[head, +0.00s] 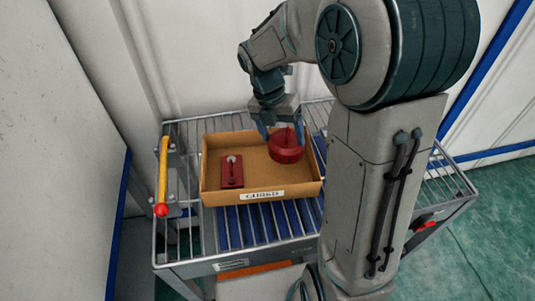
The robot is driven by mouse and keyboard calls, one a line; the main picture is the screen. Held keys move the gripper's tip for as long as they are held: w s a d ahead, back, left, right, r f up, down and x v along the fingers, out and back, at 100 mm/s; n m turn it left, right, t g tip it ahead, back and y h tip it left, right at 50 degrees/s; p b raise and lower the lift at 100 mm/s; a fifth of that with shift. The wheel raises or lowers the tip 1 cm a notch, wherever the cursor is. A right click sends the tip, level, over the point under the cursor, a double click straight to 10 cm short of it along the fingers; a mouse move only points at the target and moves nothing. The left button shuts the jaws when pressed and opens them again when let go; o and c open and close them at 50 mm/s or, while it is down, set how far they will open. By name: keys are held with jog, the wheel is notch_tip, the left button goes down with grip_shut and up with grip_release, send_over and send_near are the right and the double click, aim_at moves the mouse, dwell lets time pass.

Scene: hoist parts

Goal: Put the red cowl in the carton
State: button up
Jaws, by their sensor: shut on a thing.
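The red cowl (286,148) is a round, drum-like part in the right half of the open carton (215,192), as seen in the head view. My gripper (283,130) points down over the carton's back right and is shut on the cowl's upper part. I cannot tell whether the cowl touches the carton floor or hangs just above it. The carton is brown, low-walled, and carries a white label on its front.
A dark red plate with a grey knob (232,171) lies in the carton's left half. The carton stands on a wire-rack cart (250,228). A yellow handle with a red ball end (163,175) rises at the cart's left. White walls stand behind.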

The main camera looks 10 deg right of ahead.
notch_tip(320, 180, down, 8)
jog(key=shift+r, duration=0.15)
jog(key=shift+s, duration=0.1)
jog(key=o, duration=1.6)
